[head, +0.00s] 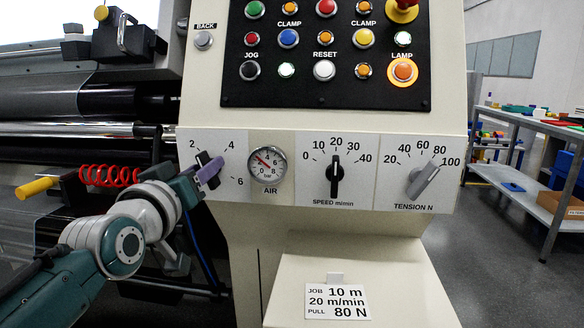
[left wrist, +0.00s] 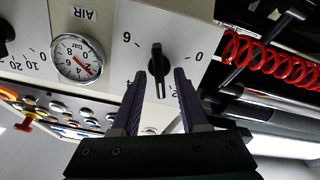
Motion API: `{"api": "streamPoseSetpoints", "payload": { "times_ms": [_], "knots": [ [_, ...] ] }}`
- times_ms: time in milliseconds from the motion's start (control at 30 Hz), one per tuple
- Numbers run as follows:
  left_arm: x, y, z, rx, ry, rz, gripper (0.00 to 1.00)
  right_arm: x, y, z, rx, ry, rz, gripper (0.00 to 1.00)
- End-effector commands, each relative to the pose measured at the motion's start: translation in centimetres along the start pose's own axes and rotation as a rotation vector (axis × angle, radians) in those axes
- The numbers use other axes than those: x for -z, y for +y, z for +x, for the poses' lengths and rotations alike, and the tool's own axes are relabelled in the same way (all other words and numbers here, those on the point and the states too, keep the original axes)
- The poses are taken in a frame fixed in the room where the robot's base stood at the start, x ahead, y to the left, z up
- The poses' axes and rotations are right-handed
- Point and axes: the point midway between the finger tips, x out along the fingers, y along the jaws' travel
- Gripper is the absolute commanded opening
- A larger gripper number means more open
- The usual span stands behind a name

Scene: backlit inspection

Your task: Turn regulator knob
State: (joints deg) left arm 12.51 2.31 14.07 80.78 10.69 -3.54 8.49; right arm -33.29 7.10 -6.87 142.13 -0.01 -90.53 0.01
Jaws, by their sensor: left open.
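The regulator knob (left wrist: 158,64), black with a pale line on its pointer, sits on a 0 to 6 scale left of the AIR gauge. In the left wrist view its pointer end lies close to the 2, on the side toward the 4. In the head view the knob (head: 204,158) is partly hidden by my purple fingers. My left gripper (head: 208,173) is open, its fingertips (left wrist: 164,78) on either side of the knob's pointer end; contact cannot be told. The AIR gauge (head: 268,164) also shows in the left wrist view (left wrist: 78,58). My right gripper is out of view.
The black speed knob (head: 334,176) points near 20, and the grey tension knob (head: 423,181) is at the right. Buttons and lamps fill the black panel (head: 300,100) above. A red coiled hose (head: 110,176) and rollers lie left. The job card (head: 337,301) reads 80 N.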

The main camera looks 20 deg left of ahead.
Motion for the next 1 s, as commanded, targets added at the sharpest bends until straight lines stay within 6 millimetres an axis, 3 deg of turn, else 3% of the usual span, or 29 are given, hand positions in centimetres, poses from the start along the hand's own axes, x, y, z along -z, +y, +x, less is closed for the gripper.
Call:
{"api": "streamPoseSetpoints", "payload": {
  "times_ms": [67,433,1000],
  "knots": [
    [0.00,0.00,-0.02,0.000,0.000,0.000,0.43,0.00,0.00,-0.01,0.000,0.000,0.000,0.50],
    [-0.02,-0.01,-0.04,0.000,0.000,0.000,0.01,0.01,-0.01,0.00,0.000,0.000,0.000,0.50],
    [-0.01,-0.01,-0.05,0.000,-0.001,0.010,0.00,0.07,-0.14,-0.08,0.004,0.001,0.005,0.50]
  ]
}}
